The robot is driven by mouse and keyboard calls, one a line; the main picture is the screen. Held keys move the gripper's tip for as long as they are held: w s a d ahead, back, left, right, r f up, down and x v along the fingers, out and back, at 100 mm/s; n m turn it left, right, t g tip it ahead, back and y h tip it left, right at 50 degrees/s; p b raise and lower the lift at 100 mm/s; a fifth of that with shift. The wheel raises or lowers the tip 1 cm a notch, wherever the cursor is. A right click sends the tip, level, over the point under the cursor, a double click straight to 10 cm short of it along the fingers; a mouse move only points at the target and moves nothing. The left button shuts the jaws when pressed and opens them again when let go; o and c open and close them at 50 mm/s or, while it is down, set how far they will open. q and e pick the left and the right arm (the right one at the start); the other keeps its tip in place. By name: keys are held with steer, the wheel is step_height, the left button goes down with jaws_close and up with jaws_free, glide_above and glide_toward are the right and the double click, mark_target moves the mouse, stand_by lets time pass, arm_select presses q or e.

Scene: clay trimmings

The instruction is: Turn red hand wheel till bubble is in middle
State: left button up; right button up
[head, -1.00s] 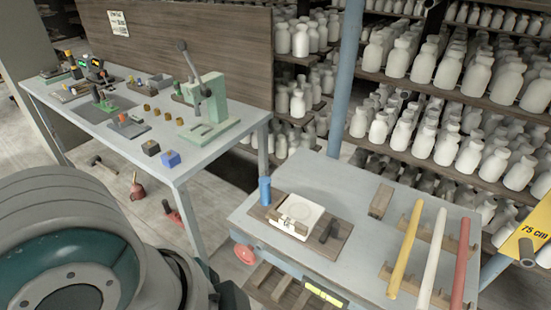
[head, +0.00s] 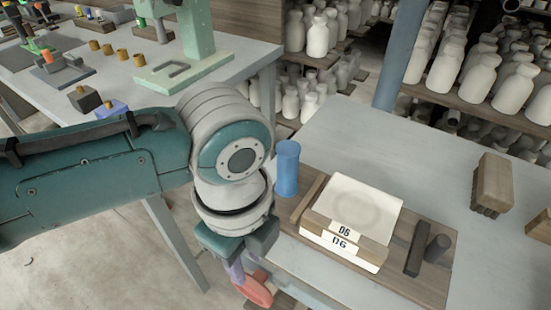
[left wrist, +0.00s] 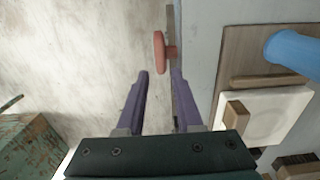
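The red hand wheel (head: 254,289) sits at the left front side of the grey right-hand table, low in the head view. In the left wrist view the wheel (left wrist: 159,52) is seen nearly edge-on, with its short red hub toward the table. My left gripper (head: 238,270) is right by the wheel, its purple fingers pointing down. In the wrist view the left gripper (left wrist: 160,75) is open, with the wheel just beyond and between the fingertips. Contact cannot be told. The bubble level is not visible now. My right gripper is out of view.
On the table, a wooden board (head: 436,281) carries a white block labelled 06 (head: 362,207), a blue cylinder (head: 286,168) and a dark tool (head: 416,248). A wooden brush-like block (head: 492,184) stands at right. A workbench (head: 105,85) is at left.

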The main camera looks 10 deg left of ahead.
mark_target(250, 280)
arm_select(q)
step_height(250, 280, down, 7)
steer(key=shift+r+b, duration=0.1)
steer(key=shift+b, duration=1.1)
steer(key=shift+c, duration=0.2)
jaws_close()
